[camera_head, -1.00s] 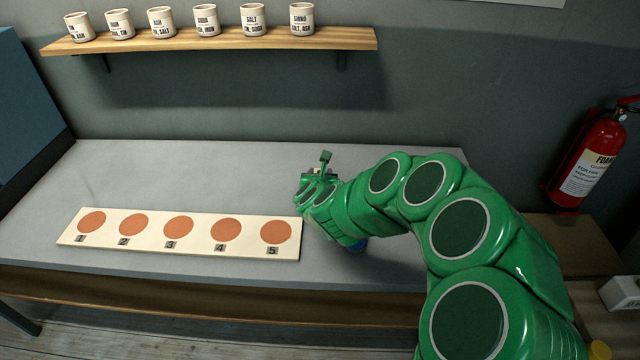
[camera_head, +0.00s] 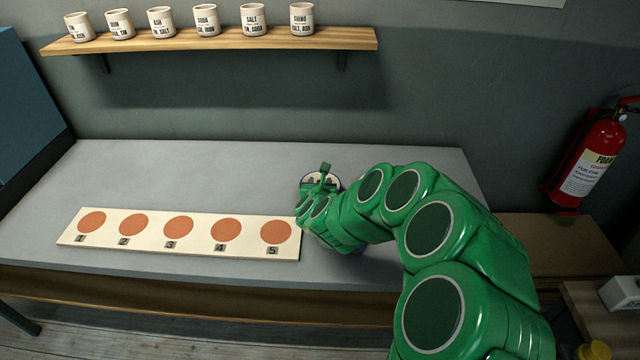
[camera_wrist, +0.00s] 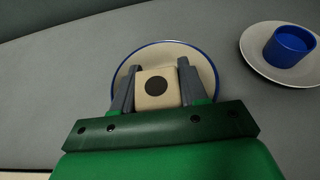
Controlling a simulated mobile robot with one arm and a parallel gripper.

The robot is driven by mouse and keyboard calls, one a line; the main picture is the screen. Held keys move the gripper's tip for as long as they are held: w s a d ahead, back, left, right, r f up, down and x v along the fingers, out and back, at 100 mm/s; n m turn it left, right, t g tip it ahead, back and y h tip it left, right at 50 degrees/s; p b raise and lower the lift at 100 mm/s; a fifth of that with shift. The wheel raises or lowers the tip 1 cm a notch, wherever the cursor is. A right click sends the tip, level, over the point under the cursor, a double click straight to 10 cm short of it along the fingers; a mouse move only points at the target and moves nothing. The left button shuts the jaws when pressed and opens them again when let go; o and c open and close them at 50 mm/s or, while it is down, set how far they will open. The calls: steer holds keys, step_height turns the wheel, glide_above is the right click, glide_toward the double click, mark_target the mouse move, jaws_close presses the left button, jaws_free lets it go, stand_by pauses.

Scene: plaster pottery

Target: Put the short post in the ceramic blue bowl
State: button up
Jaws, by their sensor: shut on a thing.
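My gripper (camera_wrist: 156,88) is shut on a cream block with a dark round spot on its end, which I take for the short post (camera_wrist: 148,99). In the wrist view the post is over a round pale dish with a blue rim (camera_wrist: 213,72), likely the ceramic blue bowl. I cannot tell whether the post touches it. In the head view the bowl's rim (camera_head: 337,178) shows behind my gripper (camera_head: 320,186); the rest of the bowl and the post are mostly hidden.
A blue cup (camera_wrist: 288,46) stands on a white saucer (camera_wrist: 258,64) to the right in the wrist view. A cream board with numbered orange discs (camera_head: 152,241) lies on the grey table (camera_head: 190,170) to the left. A shelf of labelled pots (camera_head: 220,40) hangs on the wall.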

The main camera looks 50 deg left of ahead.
steer(key=shift+f, duration=0.4)
steer(key=o, duration=1.1)
steer(key=shift+r, duration=0.1)
steer(key=shift+r, duration=0.3)
steer(key=shift+s+d+r, duration=0.1)
steer(key=shift+s+r, duration=0.05)
steer(key=shift+r, duration=0.1)
steer(key=shift+v, duration=5.75)
steer(key=shift+f, duration=0.1)
